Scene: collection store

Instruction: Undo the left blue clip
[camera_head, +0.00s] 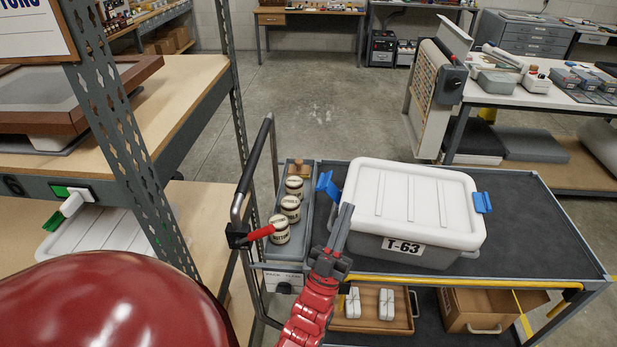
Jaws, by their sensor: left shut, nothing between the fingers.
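A grey bin (385,248) with a white lid (412,200) and a T-63 label stands on the cart's dark top. The left blue clip (326,186) sticks out and up from the bin's left end, tilted away from the lid. The right blue clip (482,203) sits against the bin's right end. My left gripper (346,208) is shut and empty, its fingertips pointing up at the bin's front left corner, below and right of the left clip. I cannot tell whether it touches the bin. My right gripper is not in view.
The cart (535,240) has free dark surface right of the bin. A grey tray (307,225) with several labelled jars (290,208) lies left of the bin. The cart's handle (247,185) with a red lever (260,233) and a metal shelf upright (125,140) stand further left.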

